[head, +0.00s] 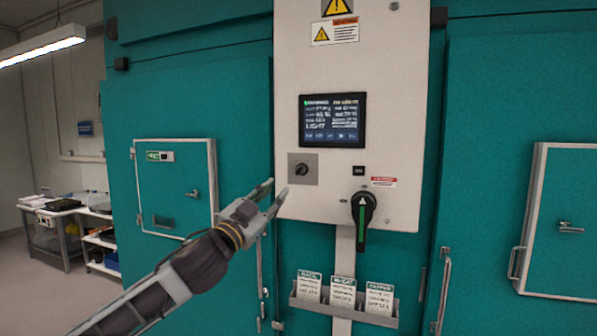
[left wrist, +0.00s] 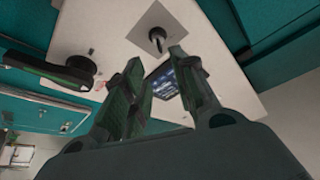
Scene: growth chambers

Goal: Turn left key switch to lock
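The left key switch (head: 302,170) is a small black knob on a square grey plate, at the lower left of the white control panel (head: 400,80). In the left wrist view the knob (left wrist: 157,37) shows on its plate near the top, just past my fingertips. My left gripper (head: 278,191) is open and empty, just left of and a little below the switch plate. In the left wrist view its two fingers (left wrist: 156,60) stand apart with a gap between them, and nothing is between them. My right gripper is in neither view.
Above is a lit screen (head: 333,120). A card holder (head: 343,307) hangs below. Teal chamber doors with latches flank the panel.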

